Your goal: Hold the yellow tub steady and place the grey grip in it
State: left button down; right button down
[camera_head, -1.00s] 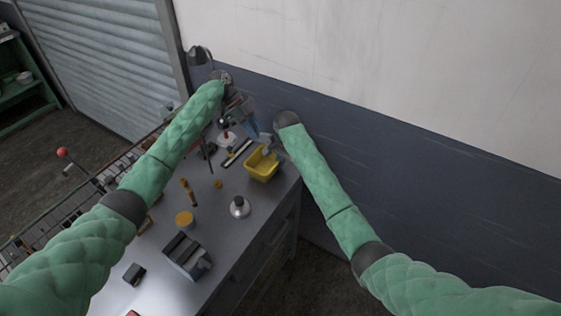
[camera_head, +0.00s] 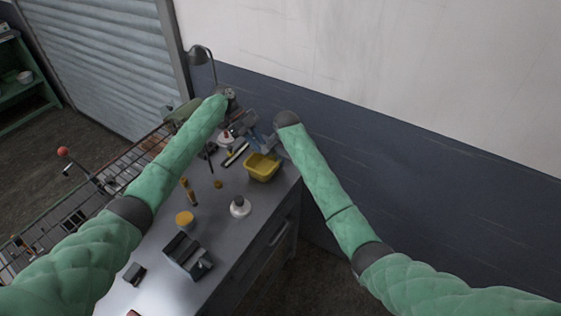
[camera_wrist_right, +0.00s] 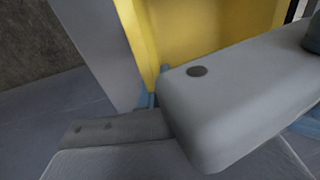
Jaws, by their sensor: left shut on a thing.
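The yellow tub (camera_head: 262,172) stands upright on the far right end of the workbench; its wall (camera_wrist_right: 205,30) fills the top middle of the right wrist view. My left gripper (camera_head: 250,130) is above the bench, behind and to the left of the tub. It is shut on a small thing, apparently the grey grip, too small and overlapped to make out. My right gripper (camera_head: 268,145) is low at the tub's back rim. In the right wrist view its grey finger part lies close against the tub wall, with blue pieces beside it; the grasp itself is hidden.
On the grey bench (camera_head: 215,225) are a silver-white flask-shaped object (camera_head: 240,206), an orange-topped round object (camera_head: 185,218), a dark boxy device (camera_head: 187,255) and a small dark block (camera_head: 134,273). A desk lamp (camera_head: 200,55) stands behind. A wall runs along the back right.

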pick_arm(q)
jog(key=shift+f, duration=0.75)
jog(key=c, duration=1.2)
grip_release()
jog(key=shift+f, duration=0.1)
jog(key=v, duration=1.2)
pick_arm(e)
jog(key=c, duration=1.6)
grip_release()
jog(key=shift+o, duration=0.2)
